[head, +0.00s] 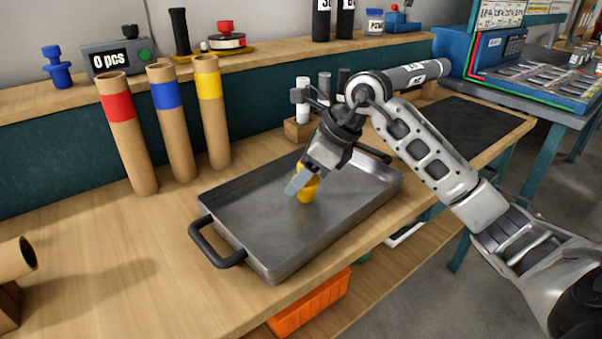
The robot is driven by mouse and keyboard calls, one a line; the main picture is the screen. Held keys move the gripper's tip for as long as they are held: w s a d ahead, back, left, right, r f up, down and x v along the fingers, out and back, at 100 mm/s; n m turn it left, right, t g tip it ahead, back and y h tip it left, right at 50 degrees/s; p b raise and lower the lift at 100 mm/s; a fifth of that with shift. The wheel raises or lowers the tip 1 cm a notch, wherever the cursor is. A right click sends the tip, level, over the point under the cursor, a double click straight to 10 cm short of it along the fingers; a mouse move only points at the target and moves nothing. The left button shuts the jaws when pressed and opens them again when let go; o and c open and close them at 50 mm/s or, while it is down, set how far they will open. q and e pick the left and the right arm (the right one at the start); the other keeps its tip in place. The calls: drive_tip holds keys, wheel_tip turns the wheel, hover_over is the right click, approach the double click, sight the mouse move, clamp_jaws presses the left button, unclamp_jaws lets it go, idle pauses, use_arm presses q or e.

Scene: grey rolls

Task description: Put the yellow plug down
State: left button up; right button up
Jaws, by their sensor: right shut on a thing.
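The yellow plug (307,192) is inside the grey metal tray (250,245), near its middle. I cannot tell whether it touches the tray floor or hangs just above it. My right gripper (303,182) reaches down over the tray from the right and is shut on the yellow plug. The fingers hide the upper part of the plug. The rest of the tray is empty. My left gripper is not in view.
Cardboard tubes with a red band (118,108), a blue band (166,96) and a yellow band (210,86) stand behind the tray's left side. A blue plug (57,70) stands on the back shelf. A dark mat (465,130) lies at the right.

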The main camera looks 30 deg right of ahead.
drive_tip(key=shift+f, duration=0.15)
drive_tip(key=o, duration=1)
drive_tip(key=shift+r, duration=0.2)
drive_tip(key=shift+s+d+r, duration=0.1)
drive_tip(key=shift+d+r, duration=0.05)
drive_tip(key=shift+r, duration=0.15)
drive_tip(key=p+v, duration=0.1)
drive_tip(key=v, duration=1)
drive_tip(key=shift+r, duration=0.15)
